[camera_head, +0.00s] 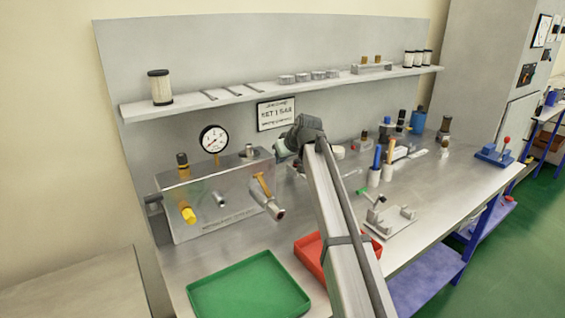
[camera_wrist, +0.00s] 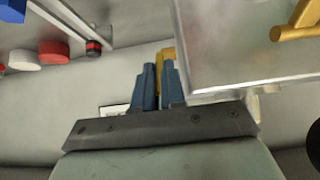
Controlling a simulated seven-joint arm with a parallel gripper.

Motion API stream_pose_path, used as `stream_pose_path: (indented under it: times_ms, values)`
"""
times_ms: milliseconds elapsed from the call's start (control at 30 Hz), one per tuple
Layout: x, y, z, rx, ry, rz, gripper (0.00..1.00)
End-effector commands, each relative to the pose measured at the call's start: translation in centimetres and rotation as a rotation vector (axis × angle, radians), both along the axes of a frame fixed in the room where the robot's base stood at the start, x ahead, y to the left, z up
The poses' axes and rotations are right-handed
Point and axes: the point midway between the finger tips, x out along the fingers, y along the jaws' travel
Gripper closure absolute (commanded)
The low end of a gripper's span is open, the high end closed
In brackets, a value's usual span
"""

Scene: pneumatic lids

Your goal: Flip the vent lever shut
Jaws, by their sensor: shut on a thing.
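A metal valve box (camera_head: 205,205) stands at the left of the bench, with an orange lever handle (camera_head: 262,186) on its front beside a pipe stub. In the wrist view, the box (camera_wrist: 235,45) is at upper right, with a yellow-orange handle (camera_wrist: 298,25) on it. My gripper (camera_wrist: 158,70) has its blue fingers close together beside the box edge. A yellow piece (camera_wrist: 167,52), seemingly the vent lever, shows between and beyond the fingertips, and they are shut on it. Its lower part is hidden by the fingers. In the head view, my arm hides the grasp.
A pressure gauge (camera_head: 214,139) rises behind the box, and a yellow knob (camera_head: 188,215) is at its left. A green tray (camera_head: 248,288) and a red tray (camera_head: 309,254) lie in front. A shelf (camera_head: 280,91) runs above. Bottles and tools fill the bench at right.

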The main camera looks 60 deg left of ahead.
Motion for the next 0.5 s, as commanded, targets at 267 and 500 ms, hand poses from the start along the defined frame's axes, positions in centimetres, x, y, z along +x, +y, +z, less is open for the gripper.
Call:
stream_pose_path:
  times_ms: [267,500]
  values:
    - [0.3,2.0,1.2,-0.247,-0.003,-0.001,1.00]
    - [0.3,2.8,1.4,-0.419,-0.003,-0.002,1.00]
